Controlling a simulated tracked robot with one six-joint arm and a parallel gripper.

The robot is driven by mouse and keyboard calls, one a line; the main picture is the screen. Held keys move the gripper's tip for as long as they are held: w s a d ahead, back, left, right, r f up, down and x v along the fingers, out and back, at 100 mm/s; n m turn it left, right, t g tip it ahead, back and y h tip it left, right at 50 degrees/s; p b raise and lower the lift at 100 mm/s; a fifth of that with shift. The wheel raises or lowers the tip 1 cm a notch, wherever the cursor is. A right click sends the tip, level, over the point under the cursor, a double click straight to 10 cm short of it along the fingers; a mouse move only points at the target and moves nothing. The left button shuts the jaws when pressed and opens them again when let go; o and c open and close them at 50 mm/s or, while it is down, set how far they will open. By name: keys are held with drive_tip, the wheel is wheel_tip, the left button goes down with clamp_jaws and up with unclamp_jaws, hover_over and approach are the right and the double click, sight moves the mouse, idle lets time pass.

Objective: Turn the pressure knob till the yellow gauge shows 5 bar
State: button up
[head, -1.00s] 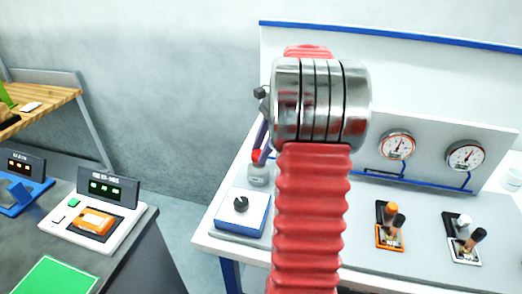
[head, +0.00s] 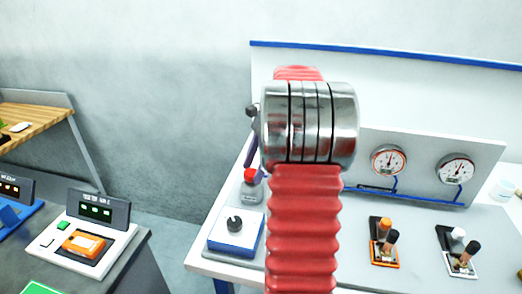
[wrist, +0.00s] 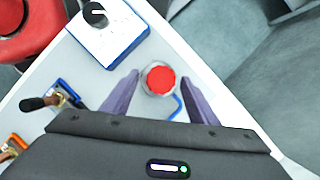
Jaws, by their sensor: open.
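The black knob (head: 235,224) sits on a white-topped blue box at the bench's left front. It also shows at the top of the wrist view (wrist: 95,14). No plainly yellow gauge shows; my arm hides part of the panel. An orange-rimmed gauge (head: 388,161) and a white-rimmed gauge (head: 455,170) are on the panel. My gripper (wrist: 159,76) is open and empty, its purple fingers on either side of a red button (wrist: 160,79) in the wrist view. I cannot tell its height above the button. The knob lies beyond the fingertips, up and left in that view.
The red button stands on a grey base behind the knob box. An orange valve (head: 384,243) and a white valve (head: 458,251) stand on the right of the bench. A dark counter with a white scale-like device (head: 88,240) is at left, across a floor gap.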

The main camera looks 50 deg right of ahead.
drive_tip(key=v, duration=1.3)
drive_tip(key=shift+r, duration=0.1)
drive_tip(key=w+a+n+h, duration=0.25)
drive_tip(key=a+n, duration=0.75)
drive_tip(key=a, duration=1.3)
drive_tip(key=s+a+f+n+t, duration=0.1)
drive_tip(key=s+a+f+n, duration=0.1)
drive_tip(key=s+a+n, duration=0.2)
drive_tip(key=s+a+f+n+t+h, duration=0.1)
drive_tip(key=s+a+f+n, duration=0.2)
drive_tip(key=a, duration=0.4)
drive_tip(key=s+a+f+n+t, duration=0.1)
drive_tip(key=s+a+f+n, duration=0.2)
drive_tip(key=a+n, duration=0.3)
drive_tip(key=shift+s+a+f+t+h, duration=0.15)
drive_tip(key=shift+s+a+t+h, duration=0.15)
drive_tip(key=shift+s, duration=0.5)
drive_tip(key=shift+c, duration=0.5)
